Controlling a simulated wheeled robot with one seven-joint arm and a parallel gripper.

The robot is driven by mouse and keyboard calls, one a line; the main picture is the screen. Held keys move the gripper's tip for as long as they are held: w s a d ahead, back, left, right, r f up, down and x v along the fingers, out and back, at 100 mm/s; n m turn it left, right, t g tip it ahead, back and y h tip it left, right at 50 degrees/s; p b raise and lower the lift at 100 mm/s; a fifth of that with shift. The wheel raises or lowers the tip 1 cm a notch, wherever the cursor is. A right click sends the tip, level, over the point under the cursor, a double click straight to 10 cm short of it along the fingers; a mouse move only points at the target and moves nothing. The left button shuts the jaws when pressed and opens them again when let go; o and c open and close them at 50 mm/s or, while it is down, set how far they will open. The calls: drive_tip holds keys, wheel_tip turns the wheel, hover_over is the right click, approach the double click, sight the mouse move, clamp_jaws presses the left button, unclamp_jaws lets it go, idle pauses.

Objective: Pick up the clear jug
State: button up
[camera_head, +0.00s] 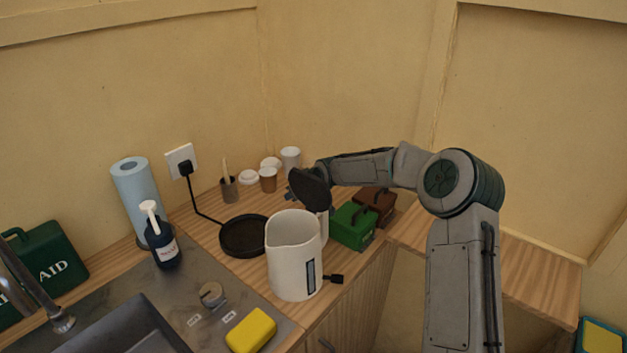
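No clear, see-through jug can be made out. The only jug-shaped thing is an opaque white kettle-like jug (295,257) with a spout and a narrow level window, upright near the counter's front edge. My arm reaches in from the right, behind the jug.
A round black base (243,236) is corded to a wall socket (181,160). Paper cups (268,180) stand behind. Green (352,226) and brown (376,204) boxes are right of the jug. A soap bottle (163,242), yellow sponge (251,331) and sink (125,330) lie left and in front.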

drive_tip(key=shift+w+a+f, duration=0.1)
drive_tip(key=shift+w+f, duration=0.05)
drive_tip(key=shift+f, duration=0.05)
clamp_jaws()
drive_tip(key=shift+r, duration=0.1)
drive_tip(key=shift+r, duration=0.1)
